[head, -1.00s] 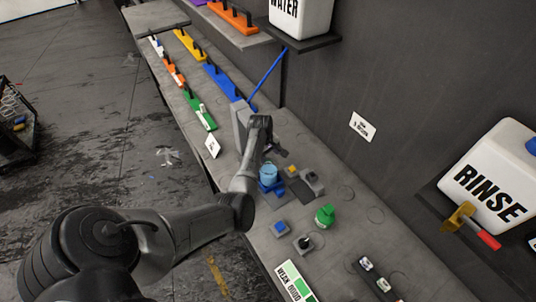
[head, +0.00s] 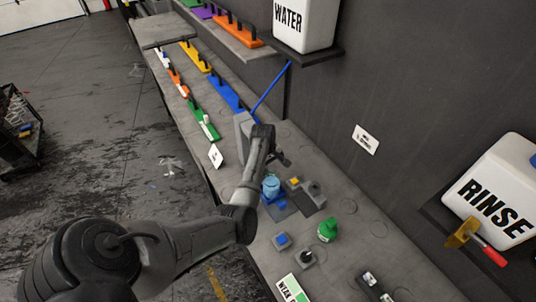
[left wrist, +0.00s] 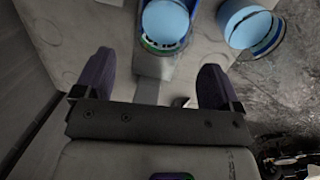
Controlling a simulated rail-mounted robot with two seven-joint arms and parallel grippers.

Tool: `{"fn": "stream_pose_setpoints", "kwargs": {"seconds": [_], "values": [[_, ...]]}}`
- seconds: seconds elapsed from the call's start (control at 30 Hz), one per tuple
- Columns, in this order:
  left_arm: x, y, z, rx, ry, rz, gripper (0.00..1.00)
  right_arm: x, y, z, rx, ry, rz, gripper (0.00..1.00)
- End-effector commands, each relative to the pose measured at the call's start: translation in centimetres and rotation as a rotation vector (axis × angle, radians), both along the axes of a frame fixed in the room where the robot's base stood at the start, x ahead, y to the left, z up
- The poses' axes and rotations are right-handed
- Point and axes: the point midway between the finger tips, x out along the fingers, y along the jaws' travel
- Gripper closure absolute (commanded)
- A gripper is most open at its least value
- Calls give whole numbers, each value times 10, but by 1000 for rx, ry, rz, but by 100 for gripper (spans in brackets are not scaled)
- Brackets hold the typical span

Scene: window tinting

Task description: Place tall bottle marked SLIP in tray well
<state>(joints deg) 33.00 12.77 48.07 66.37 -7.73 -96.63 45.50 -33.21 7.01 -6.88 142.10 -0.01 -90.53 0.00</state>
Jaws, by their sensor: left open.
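My right gripper is not in view.
A green bottle (head: 327,229) and small blocks with blue (head: 282,240) and yellow (head: 294,182) tops stand nearby. The RINSE tank (head: 500,190) and WATER tank (head: 305,25) are on wall shelves. Coloured handled tools line the far bench. A blue rod (head: 270,88) leans near my wrist.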

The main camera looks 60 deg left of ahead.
Motion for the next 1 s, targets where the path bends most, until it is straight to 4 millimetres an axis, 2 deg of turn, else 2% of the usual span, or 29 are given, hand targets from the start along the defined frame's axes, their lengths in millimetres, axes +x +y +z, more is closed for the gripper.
{"fn": "stream_pose_setpoints", "kwargs": {"seconds": [0.3,0.6,0.73,0.83,0.93,1.0], "values": [[-7,6,59,3,-3,0,11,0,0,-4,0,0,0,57],[-12,9,96,2,-1,0,11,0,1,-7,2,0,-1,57],[-16,8,100,25,8,-20,11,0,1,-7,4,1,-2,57],[-26,2,92,100,26,-92,11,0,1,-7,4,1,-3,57],[-42,-15,76,222,53,-240,11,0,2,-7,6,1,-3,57],[-56,-34,62,314,73,-385,11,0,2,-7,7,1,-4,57]]}}
